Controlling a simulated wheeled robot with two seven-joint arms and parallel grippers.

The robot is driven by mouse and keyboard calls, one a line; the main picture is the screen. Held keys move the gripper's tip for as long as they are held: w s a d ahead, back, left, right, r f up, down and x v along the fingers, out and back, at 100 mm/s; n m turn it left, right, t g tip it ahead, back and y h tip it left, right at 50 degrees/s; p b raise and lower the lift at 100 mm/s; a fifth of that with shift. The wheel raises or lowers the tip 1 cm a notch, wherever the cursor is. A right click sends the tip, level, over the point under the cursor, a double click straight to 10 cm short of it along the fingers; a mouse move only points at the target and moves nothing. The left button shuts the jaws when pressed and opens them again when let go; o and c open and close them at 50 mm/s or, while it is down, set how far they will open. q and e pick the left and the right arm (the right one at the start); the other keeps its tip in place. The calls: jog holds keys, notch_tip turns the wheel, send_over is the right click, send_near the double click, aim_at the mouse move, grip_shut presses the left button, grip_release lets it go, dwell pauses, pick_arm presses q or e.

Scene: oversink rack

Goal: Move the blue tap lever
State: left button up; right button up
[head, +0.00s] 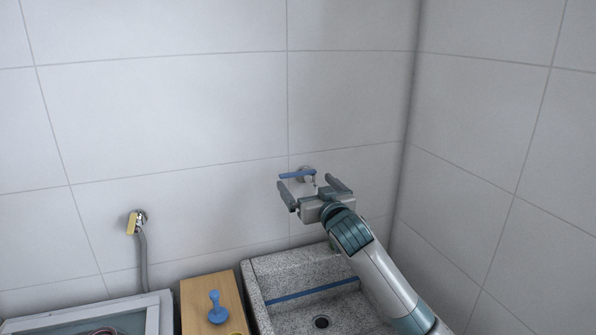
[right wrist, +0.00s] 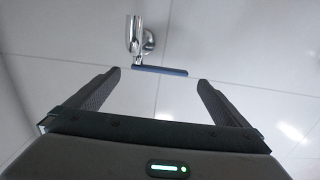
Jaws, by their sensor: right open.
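The blue tap lever (head: 297,174) belongs to a chrome tap on the back wall above the stone sink. In the right wrist view the lever (right wrist: 160,71) is a thin blue bar beside the chrome tap body (right wrist: 135,36). My right gripper (head: 315,187) is in front of the tap, open and empty. In the right wrist view its fingers (right wrist: 158,85) are spread wide, with the lever lying ahead of the gap between them. I cannot tell whether any finger touches it. My left gripper is not in view.
The speckled stone sink (head: 255,285) with a blue strip (head: 312,291) stands below my right arm. A wooden board (head: 212,290) with a blue object (head: 217,309) is left of it. A yellow-handled valve (head: 133,222) with a grey hose is on the wall. The corner wall is at right.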

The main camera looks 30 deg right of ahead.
aim_at(299, 175)
jog(key=p+x, duration=0.1)
jog(key=x, duration=0.5)
jog(key=shift+w+d+p, duration=0.1)
jog(key=shift+p, duration=0.2)
jog(key=shift+w+d, duration=0.1)
jog(key=shift+w, duration=0.55)
jog(key=c, duration=1.4)
jog(key=shift+o, duration=0.2)
